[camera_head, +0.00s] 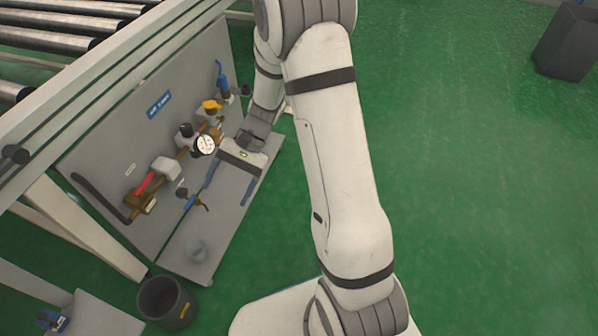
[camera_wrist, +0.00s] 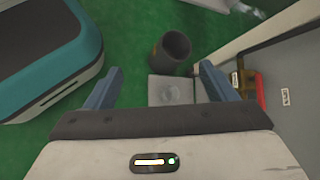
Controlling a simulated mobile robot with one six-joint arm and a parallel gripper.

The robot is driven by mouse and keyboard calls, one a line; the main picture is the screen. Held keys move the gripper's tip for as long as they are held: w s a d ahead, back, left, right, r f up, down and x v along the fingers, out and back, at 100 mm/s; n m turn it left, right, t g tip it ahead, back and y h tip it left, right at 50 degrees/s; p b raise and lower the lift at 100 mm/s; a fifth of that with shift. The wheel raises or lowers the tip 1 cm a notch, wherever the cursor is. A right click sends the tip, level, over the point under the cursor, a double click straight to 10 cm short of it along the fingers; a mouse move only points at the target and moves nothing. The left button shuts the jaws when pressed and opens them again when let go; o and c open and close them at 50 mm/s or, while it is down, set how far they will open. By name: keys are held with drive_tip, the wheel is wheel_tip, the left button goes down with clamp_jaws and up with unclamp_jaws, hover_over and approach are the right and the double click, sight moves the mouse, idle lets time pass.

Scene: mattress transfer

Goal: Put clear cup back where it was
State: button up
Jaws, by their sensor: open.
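The clear cup (camera_head: 198,250) is a faint, see-through round shape on the near end of the grey base plate (camera_head: 178,262). In the wrist view the cup (camera_wrist: 173,92) shows between and beyond my fingers. My gripper (camera_head: 229,185) is open and empty, with its two blue fingers spread. It hangs over the grey plate in front of the valve panel, apart from the cup. The wrist view also shows both fingers of my gripper (camera_wrist: 160,72).
A grey panel (camera_head: 110,150) carries pipes, valves and a gauge (camera_head: 205,145) close to my gripper. A dark bin (camera_head: 167,302) stands on the floor just past the plate's near end. Rollers (camera_head: 75,22) are at upper left. Green floor at right is clear except a far bin (camera_head: 568,42).

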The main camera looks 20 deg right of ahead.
drive_tip(key=s+d+r+n+t+h, duration=0.5)
drive_tip(key=s+d+r+h, duration=0.3)
drive_tip(key=s+d+r, duration=0.4)
drive_tip(key=shift+d+r+t, duration=0.45)
drive_tip(key=shift+d+t, duration=0.2)
drive_tip(key=shift+t, duration=0.05)
idle(0.4)
